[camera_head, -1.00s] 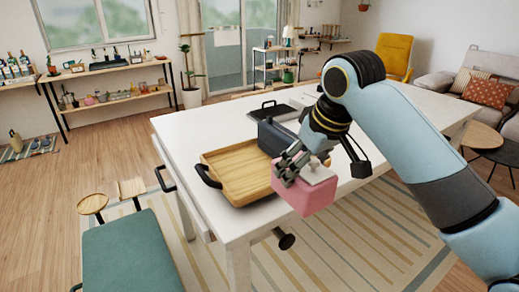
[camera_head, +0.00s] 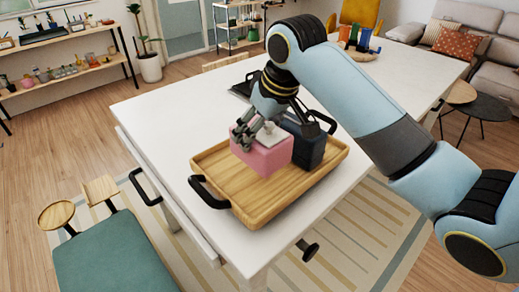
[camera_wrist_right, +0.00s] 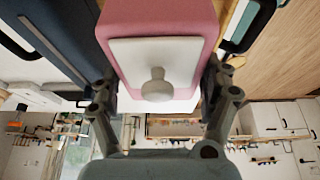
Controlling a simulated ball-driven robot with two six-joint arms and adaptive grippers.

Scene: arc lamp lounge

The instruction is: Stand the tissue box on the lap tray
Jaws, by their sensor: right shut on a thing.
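The tissue box (camera_head: 263,158) is pink with a pale top plate, and it appears upright. My right gripper (camera_head: 258,137) is shut on it from above. In the right wrist view the tissue box (camera_wrist_right: 160,22) sits between the two fingers (camera_wrist_right: 160,95), with a white knob on its pale plate. The lap tray (camera_head: 231,190) is light wood with black handles and lies on the white table. The tissue box is over the middle of the tray; I cannot tell whether its underside touches. My left gripper is not in view.
A dark navy box (camera_head: 308,148) appears to stand on the tray, close to the right of the tissue box. A black flat object (camera_head: 243,87) lies behind the tray. The white table (camera_head: 158,115) is clear at left. A green bench (camera_head: 115,252) stands at lower left.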

